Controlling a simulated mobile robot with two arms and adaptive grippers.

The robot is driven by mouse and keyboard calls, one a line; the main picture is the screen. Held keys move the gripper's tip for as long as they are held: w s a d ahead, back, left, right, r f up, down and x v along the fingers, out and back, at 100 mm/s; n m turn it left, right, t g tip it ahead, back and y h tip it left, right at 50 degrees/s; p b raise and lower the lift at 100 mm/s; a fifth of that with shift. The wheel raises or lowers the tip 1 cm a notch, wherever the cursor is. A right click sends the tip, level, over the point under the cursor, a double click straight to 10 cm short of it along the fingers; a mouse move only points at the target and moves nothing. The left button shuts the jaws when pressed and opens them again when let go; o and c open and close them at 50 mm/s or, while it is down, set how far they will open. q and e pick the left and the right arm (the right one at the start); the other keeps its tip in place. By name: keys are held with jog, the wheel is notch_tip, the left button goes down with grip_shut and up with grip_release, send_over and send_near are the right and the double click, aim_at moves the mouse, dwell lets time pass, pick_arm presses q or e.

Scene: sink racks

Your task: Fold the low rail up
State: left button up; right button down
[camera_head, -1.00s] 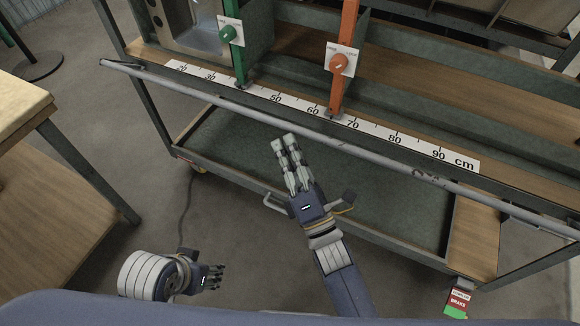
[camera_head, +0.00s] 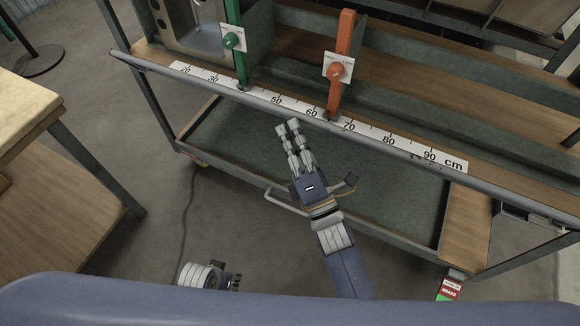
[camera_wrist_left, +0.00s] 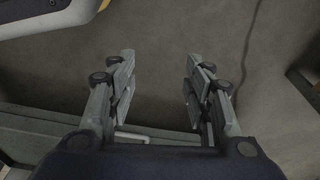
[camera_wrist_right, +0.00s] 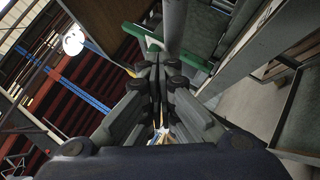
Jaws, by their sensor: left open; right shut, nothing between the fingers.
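The low rail (camera_head: 380,149) is a long grey round bar running across the front of the rack, just along the lower edge of the cm scale (camera_head: 330,117). My right gripper (camera_head: 287,127) is shut and empty, its fingertips at the rail's lower side near the middle; I cannot tell if they touch. In the right wrist view a grey tube, likely the rail (camera_wrist_right: 175,22), runs up from beyond the shut fingers (camera_wrist_right: 157,72). My left gripper (camera_head: 236,277) is low near my body, away from the rail. In the left wrist view its fingers (camera_wrist_left: 160,95) are apart with nothing between them.
A green post (camera_head: 236,45) and an orange post (camera_head: 343,65) with knobs stand behind the scale. A green lower tray (camera_head: 360,195) lies below the rail. A wooden table (camera_head: 50,200) is at left. A brake tag (camera_head: 449,289) hangs lower right.

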aim_at(297, 117)
jog(key=w+r, duration=0.1)
jog(key=w+d+r+p, duration=0.1)
jog(key=shift+w+r, duration=0.25)
jog(key=shift+r, duration=0.15)
pick_arm(q)
jog(key=s+f, duration=0.4)
jog(key=f, duration=0.2)
jog(key=shift+a+f+g+p, duration=0.2)
jog(key=shift+a+g+p, duration=0.1)
jog(key=shift+p, duration=0.15)
pick_arm(e)
jog(key=shift+w+d+r, duration=0.2)
jog(key=shift+w, duration=0.25)
jog(key=shift+w+d+r, duration=0.2)
jog(key=shift+w, duration=0.25)
pick_arm(q)
jog(key=shift+s+f, duration=0.1)
jog(key=shift+s, duration=0.05)
pick_arm(e)
jog(key=shift+w, duration=0.15)
jog(key=shift+d, duration=0.1)
